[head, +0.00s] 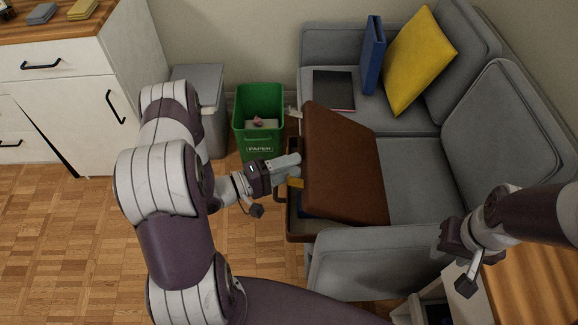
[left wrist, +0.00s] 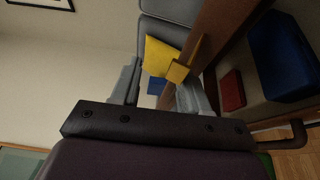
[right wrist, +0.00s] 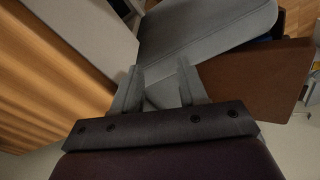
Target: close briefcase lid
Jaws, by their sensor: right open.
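The brown briefcase lies on the grey sofa, its lid (head: 343,165) raised partway and tilted over the base (head: 300,236). The lid's edge (left wrist: 226,28) and a gold clasp (left wrist: 178,72) show in the left wrist view. My left gripper (head: 294,163) is open beside the lid's left edge, with nothing between its fingers; contact with the lid cannot be told. My right gripper (right wrist: 160,88) is open and empty over the sofa's near armrest, apart from the briefcase; in the head view its fingers are hard to make out.
Inside the briefcase are a blue item (left wrist: 285,55) and a red item (left wrist: 232,90). A green paper bin (head: 258,130) stands close behind my left gripper. A blue binder (head: 373,58) and yellow pillow (head: 420,60) are on the sofa. A wooden desk (head: 530,275) is at right.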

